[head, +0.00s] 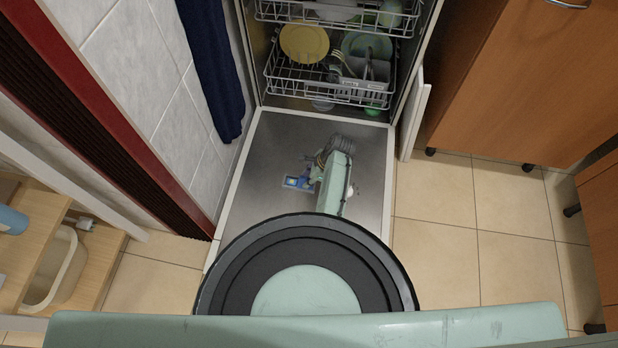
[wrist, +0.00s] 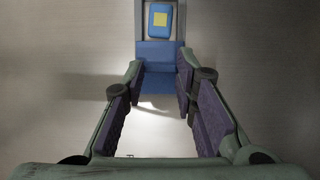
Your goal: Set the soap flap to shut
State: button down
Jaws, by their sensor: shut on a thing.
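The soap dispenser (head: 297,182) is a small blue unit set in the grey inner face of the lowered dishwasher door. In the wrist view its blue recess (wrist: 152,20) holds a yellow square, so it is uncovered. The blue soap flap (wrist: 158,54) lies below the recess, swung away from it. My gripper (head: 316,168) is low over the door beside the dispenser. In the wrist view my gripper (wrist: 160,74) has its purple-padded fingers on either side of the flap, gripping it. Where the pads touch the flap is partly hidden.
The dishwasher door (head: 262,150) lies flat open. Above it are the lower rack (head: 285,85) with a yellow plate (head: 304,42) and other dishes. A tiled wall with a dark blue towel (head: 213,70) is at left, wooden cabinets (head: 520,70) at right. Floor at right is clear.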

jog(key=shift+f, duration=0.1)
jog(key=shift+w+a+p, duration=0.15)
jog(key=shift+a+p, duration=0.2)
jog(key=shift+a, duration=0.55)
jog(key=shift+w+a+p, duration=0.2)
jog(key=shift+a+p, duration=0.15)
jog(key=shift+a, duration=0.55)
jog(key=shift+w+a+p, duration=0.15)
jog(key=shift+a+p, duration=0.2)
jog(key=shift+a, duration=0.55)
jog(key=c, duration=1.3)
grip_release()
jog(key=shift+a, duration=0.15)
jog(key=v, duration=1.2)
